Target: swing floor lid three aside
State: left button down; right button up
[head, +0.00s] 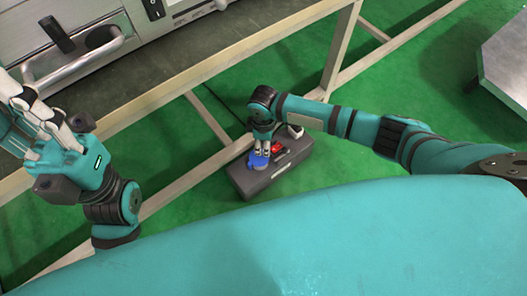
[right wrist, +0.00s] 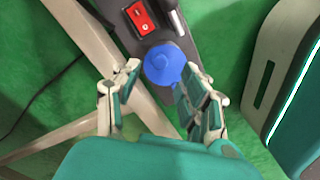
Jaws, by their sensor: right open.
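A blue round lid (head: 259,163) sits on a dark grey floor box (head: 240,178) on the green floor. In the right wrist view the lid (right wrist: 163,66) lies at the end of the box. My right gripper (head: 263,146) points down at the lid. In the right wrist view my right gripper (right wrist: 161,72) is open, with its fingers on either side of the lid; I cannot tell whether they touch it. My left gripper (head: 35,115) is raised at the left, away from the box, its fingertips partly cut off. No number shows on the lid.
A red switch (right wrist: 140,17) sits on the box beside the lid. A bench with a grey machine (head: 90,55) stands at the upper left.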

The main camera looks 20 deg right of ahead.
notch_tip(320, 180, down, 4)
jog(key=shift+f+b, duration=0.1)
jog(key=shift+b, duration=0.7)
jog(key=shift+c, duration=0.4)
grip_shut()
